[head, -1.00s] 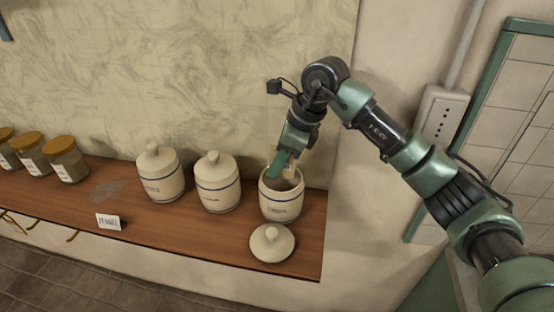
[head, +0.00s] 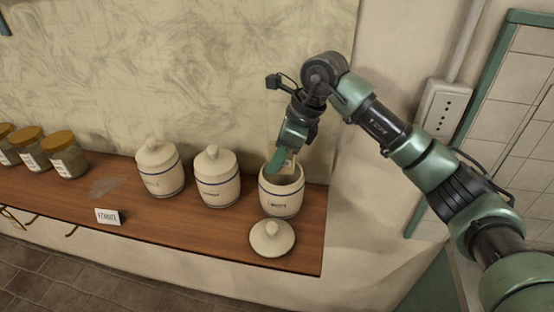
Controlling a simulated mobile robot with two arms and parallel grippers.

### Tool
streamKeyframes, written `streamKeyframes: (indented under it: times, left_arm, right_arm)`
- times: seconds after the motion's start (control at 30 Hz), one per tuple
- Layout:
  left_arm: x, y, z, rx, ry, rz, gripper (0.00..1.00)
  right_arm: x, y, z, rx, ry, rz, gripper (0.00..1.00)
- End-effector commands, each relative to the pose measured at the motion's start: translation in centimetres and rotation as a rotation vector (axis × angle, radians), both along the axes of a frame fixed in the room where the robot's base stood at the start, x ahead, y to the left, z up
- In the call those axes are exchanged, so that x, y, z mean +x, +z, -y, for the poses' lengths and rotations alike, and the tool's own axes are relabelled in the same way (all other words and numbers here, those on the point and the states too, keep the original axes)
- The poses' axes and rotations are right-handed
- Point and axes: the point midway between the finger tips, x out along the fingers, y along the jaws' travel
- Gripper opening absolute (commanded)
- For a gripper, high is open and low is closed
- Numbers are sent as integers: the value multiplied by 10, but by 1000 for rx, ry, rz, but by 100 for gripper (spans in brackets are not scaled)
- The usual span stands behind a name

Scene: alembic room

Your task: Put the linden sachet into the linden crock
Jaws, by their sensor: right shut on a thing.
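The open crock (head: 281,198), cream with a blue band and a dark label too small to read surely, stands upright near the right end of the wooden shelf. Its lid (head: 272,238) lies on the shelf in front of it. My right gripper (head: 279,164) points down at the crock's mouth. It is shut on a pale tan sachet (head: 290,161), which shows partly beside the fingers, at the opening. The fingers hide part of the sachet, and its lower end is hard to make out. My left gripper is not in view.
Two lidded crocks (head: 160,168) and (head: 217,178) stand left of the open one. Several glass jars with gold lids (head: 65,156) stand at the far left. A small card reading FENNEL (head: 108,216) stands at the shelf's front edge. The shelf ends just right of the open crock.

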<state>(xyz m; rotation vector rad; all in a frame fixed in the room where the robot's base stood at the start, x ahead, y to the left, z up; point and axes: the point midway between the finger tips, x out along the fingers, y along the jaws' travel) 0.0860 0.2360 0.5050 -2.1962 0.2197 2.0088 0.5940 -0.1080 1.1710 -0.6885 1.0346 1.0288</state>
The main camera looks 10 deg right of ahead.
Motion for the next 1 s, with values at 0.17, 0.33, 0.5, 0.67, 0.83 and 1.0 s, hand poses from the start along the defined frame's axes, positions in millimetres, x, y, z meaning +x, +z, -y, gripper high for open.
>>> streamKeyframes:
  times: [0.17, 0.33, 0.5, 0.67, 0.83, 1.0]
  left_arm:
    - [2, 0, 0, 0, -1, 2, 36]
    - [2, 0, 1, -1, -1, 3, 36]
    - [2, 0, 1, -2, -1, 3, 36]
    - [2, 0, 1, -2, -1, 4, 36]
    - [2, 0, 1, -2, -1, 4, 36]
    - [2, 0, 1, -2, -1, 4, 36]
  right_arm:
    - [0, 0, 0, 1, 0, 0, 0]
    - [0, 0, -1, 1, 0, 0, 0]
    - [0, 0, -1, 1, 0, 0, 47]
    - [0, 0, -1, 0, 0, -1, 47]
    - [0, 0, 0, 0, 0, -1, 47]
    - [0, 0, 0, 0, 0, -1, 47]
